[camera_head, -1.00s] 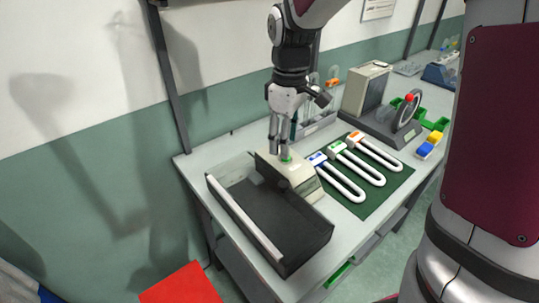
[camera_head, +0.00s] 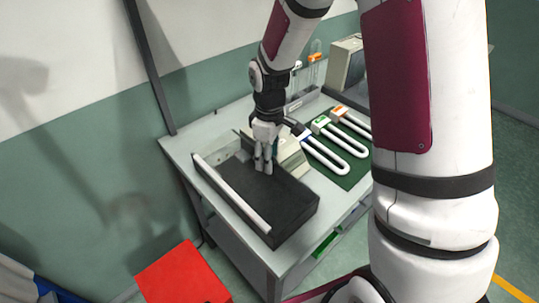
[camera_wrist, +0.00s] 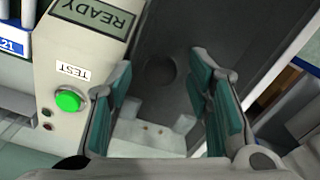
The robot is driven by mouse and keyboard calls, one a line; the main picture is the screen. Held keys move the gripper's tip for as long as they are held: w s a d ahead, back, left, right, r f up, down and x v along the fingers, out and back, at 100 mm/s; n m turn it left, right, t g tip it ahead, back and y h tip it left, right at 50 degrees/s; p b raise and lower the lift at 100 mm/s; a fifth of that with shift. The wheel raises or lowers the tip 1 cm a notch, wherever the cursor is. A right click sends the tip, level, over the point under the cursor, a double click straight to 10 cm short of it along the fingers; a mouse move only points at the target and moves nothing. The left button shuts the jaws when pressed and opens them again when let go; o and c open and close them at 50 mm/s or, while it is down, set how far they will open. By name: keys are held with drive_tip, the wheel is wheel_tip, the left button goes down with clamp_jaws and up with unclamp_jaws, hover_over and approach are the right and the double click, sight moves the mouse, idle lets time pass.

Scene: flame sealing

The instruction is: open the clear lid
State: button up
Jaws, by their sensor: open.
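The sealing device is a dark open-looking box (camera_head: 268,208) with a pale housing (camera_head: 292,158) along its right side. A long white bar (camera_head: 232,193) runs along the box's left edge; it also shows at the right in the wrist view (camera_wrist: 277,62). The clear lid itself is hard to make out, and I cannot tell its position. My gripper (camera_head: 263,168) points down over the back part of the box. In the wrist view my gripper (camera_wrist: 165,78) is open, its teal pads apart with nothing between them, above the grey interior.
In the wrist view the housing carries a green TEST button (camera_wrist: 68,100) and a READY display (camera_wrist: 97,14). White U-shaped pieces (camera_head: 328,155) lie on a green mat right of the housing. A red box (camera_head: 184,274) stands below the table's front left.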

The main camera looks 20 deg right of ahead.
drive_tip(key=shift+c, duration=0.2)
clamp_jaws()
